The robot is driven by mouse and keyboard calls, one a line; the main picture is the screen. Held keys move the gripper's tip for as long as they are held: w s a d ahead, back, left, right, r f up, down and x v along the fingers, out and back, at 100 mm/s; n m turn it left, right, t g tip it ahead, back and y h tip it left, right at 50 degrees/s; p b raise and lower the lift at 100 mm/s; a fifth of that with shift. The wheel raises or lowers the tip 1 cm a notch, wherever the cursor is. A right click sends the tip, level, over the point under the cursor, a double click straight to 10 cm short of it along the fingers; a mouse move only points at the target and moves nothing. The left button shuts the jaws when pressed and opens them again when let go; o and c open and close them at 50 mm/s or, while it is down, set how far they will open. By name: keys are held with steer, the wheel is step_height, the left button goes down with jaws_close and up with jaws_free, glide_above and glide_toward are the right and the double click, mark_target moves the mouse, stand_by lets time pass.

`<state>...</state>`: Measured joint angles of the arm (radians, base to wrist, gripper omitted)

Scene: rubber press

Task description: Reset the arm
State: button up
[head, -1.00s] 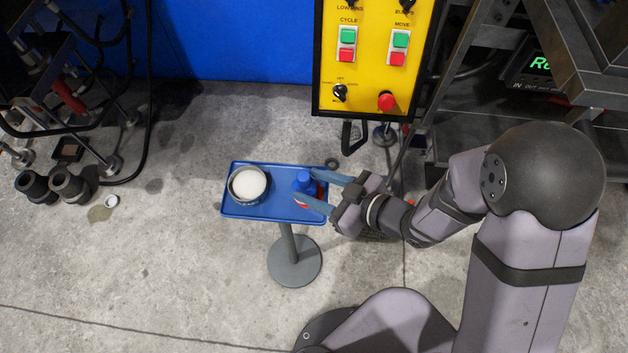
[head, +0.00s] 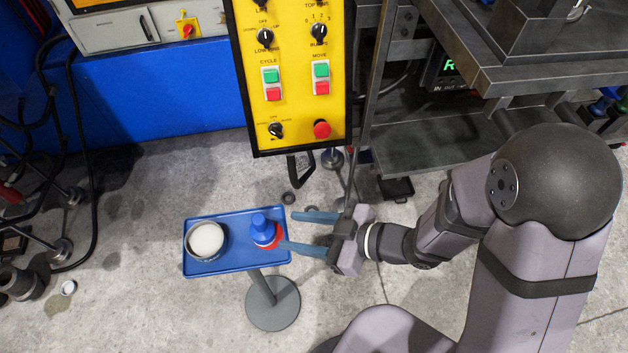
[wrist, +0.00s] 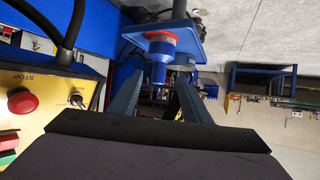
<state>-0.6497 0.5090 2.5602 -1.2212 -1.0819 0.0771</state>
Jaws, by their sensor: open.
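My gripper (head: 300,232) is open and empty, its two blue-grey fingers pointing left just off the right side of the blue tray (head: 193,268). A blue bottle-like object (head: 261,229) with a red base stands on the tray's right part. One fingertip is close to its red base; I cannot tell whether they touch. In the wrist view the blue object (wrist: 159,64) shows beyond my two spread fingers (wrist: 152,100), and nothing is held between them.
A round container (head: 206,240) with white contents sits on the tray's left part. The tray stands on a grey post and round base (head: 273,305). A yellow control panel (head: 295,100) hangs behind. A dark metal machine (head: 440,140) stands at the right. Bare floor lies around the stand.

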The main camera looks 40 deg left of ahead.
steer(key=w+d+f+m+t+h, duration=0.2)
steer(key=w+d+f+m+h, duration=0.15)
steer(key=d+f+h, duration=0.5)
steer(key=w+d+f+m+t+h, duration=0.25)
steer(key=w+d+f, duration=0.2)
steer(key=d, duration=0.75)
steer(key=s+d+r+m+g+h+p, duration=0.1)
steer(key=s+d+r+m+g+h, duration=0.4)
steer(key=d+r+m, duration=0.45)
steer(key=w+d+r+m+t+y+p, duration=0.1)
steer(key=w+d+r+m+t+y, duration=0.2)
steer(key=w+d+r+m, duration=0.2)
step_height(320, 180, up, 2)
steer(key=shift+w+d+r+t+y+p, duration=0.2)
steer(key=shift+w+d+t+y+p, duration=0.2)
steer(key=shift+w, duration=0.3)
